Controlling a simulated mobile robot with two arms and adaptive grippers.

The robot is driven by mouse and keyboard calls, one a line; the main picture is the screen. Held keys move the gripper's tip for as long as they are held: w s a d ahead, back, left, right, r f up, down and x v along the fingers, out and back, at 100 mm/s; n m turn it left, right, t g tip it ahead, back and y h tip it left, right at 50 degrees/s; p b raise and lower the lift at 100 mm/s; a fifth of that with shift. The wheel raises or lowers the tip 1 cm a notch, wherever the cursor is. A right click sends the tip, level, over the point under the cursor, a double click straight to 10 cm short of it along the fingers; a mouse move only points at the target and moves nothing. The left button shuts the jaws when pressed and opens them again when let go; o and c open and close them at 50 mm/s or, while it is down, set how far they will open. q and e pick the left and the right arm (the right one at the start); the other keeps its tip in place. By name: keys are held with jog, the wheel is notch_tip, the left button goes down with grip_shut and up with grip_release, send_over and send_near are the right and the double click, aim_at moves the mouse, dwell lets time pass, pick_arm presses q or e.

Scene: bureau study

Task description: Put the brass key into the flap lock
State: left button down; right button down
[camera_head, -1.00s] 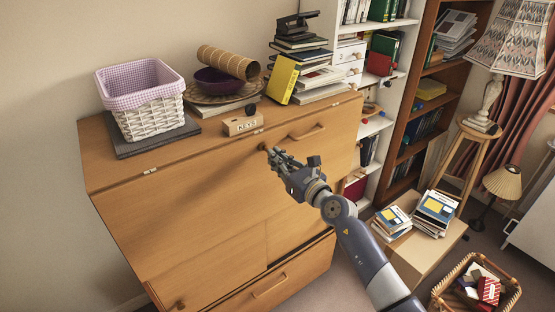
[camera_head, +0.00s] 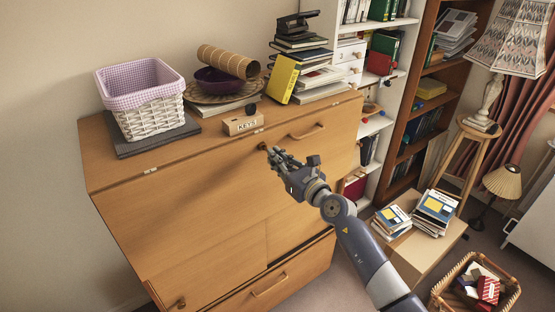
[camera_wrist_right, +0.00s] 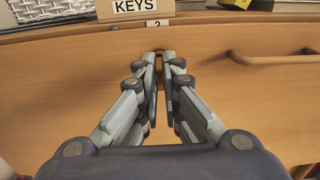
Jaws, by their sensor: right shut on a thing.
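My right gripper (camera_head: 272,154) is at the upper front of the wooden bureau (camera_head: 200,215), at the flap lock (camera_head: 262,147) below the KEYS box. In the right wrist view its fingers (camera_wrist_right: 160,62) are closed together, with the tips against or very near the front, just under a small label with the number 2. A small brownish-brass spot shows between the fingertips. The brass key is mostly hidden by the fingers, and I cannot tell how deep it sits in the lock. My left gripper is not in view.
The KEYS box (camera_head: 242,124) stands on the bureau top just above the lock. A bar handle (camera_head: 307,132) is to the right on the front. A white basket (camera_head: 148,108), a purple bowl (camera_head: 218,82) and stacked books (camera_head: 302,80) stand on top. A low table (camera_head: 420,250) is at right.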

jog(key=shift+b+x, duration=0.5)
jog(key=shift+x, duration=0.6)
dwell(0.4)
jog(key=c, duration=1.8)
grip_release()
jog(key=o, duration=0.6)
jog(key=shift+c, duration=0.2)
jog(key=p+v, duration=0.4)
jog(key=v, duration=0.4)
